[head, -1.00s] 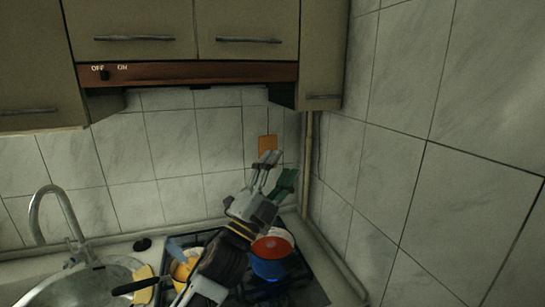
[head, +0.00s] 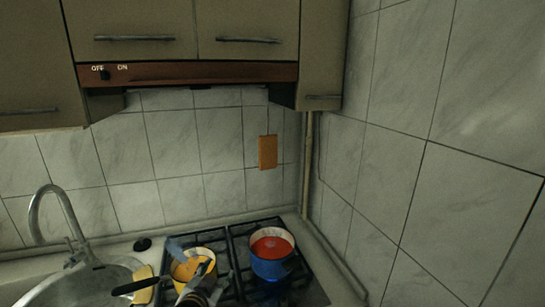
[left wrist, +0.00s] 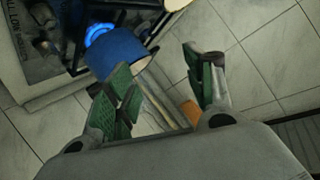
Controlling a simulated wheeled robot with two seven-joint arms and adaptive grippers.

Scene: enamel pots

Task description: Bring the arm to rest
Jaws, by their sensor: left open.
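My left gripper (head: 205,278) is low in the head view, in front of the yellow pot (head: 183,272) and partly covering it. In the left wrist view the green-padded fingers (left wrist: 160,82) are spread apart with nothing between them. A blue pot (head: 270,268) with red contents stands on the stove to the right of the gripper. The blue pot (left wrist: 118,52) also shows in the left wrist view, beyond the fingers. My right gripper is not in view.
The stove (head: 235,240) has black grates, and a blue flame (left wrist: 98,34) shows by the blue pot. A sink (head: 95,283) with a tap (head: 45,205) is at the left. An orange board (head: 268,152) is on the tiled wall. Cabinets (head: 185,30) hang above.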

